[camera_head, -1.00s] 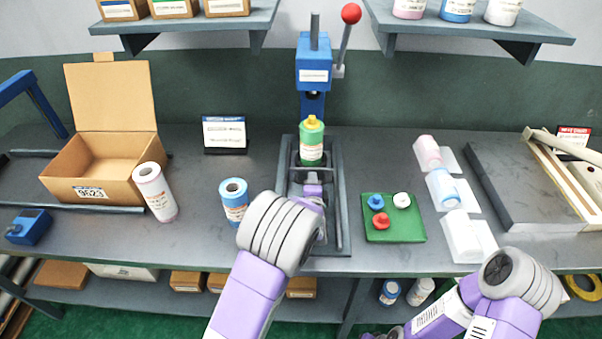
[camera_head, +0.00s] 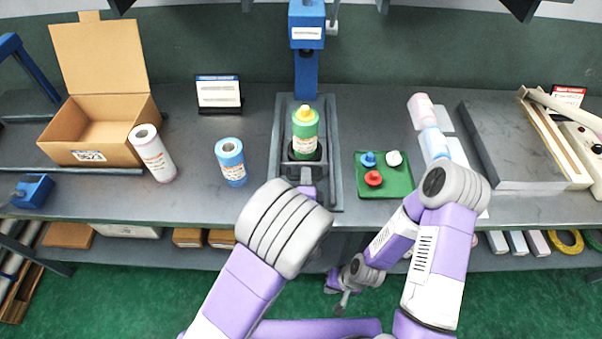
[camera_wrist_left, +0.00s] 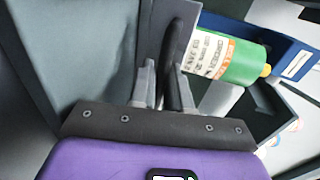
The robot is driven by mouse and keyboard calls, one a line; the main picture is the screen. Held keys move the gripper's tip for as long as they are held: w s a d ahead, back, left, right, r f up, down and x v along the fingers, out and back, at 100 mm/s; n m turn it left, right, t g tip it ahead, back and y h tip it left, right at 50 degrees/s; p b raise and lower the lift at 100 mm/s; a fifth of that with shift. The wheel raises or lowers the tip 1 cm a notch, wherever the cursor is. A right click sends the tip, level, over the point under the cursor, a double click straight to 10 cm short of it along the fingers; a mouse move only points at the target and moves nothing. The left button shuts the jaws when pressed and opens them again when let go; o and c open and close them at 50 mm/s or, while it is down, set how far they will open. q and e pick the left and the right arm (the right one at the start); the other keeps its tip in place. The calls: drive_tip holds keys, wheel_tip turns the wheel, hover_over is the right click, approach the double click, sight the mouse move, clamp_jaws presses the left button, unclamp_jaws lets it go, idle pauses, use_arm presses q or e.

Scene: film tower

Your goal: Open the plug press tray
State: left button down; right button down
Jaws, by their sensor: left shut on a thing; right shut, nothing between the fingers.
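The plug press (camera_head: 306,72) is blue and stands at the back of the bench, its long grey base frame (camera_head: 338,160) running toward me. The press tray (camera_head: 290,172) sits between the rails, pulled forward from the press column. It carries an upright green roll (camera_head: 305,136) with a yellow plug on top. My left gripper (camera_head: 307,190), mostly hidden behind its wrist, is at the tray's front. In the left wrist view its fingers (camera_wrist_left: 163,88) are shut on the dark tray handle (camera_wrist_left: 180,50). My right gripper (camera_head: 341,298) is shut and empty, low in front of the bench.
A green plate (camera_head: 404,184) with red, blue and white plugs lies right of the press. A blue roll (camera_head: 231,162), a pink-white roll (camera_head: 152,154) and an open carton (camera_head: 92,150) are at left. Wrapped rolls (camera_head: 430,138) lie at right.

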use_arm(q)
drive_tip(key=c, duration=1.3)
unclamp_jaws()
drive_tip(key=p+v, duration=0.1)
drive_tip(key=v, duration=0.6)
drive_tip(key=shift+s+r, duration=0.1)
drive_tip(key=shift+s, duration=0.2)
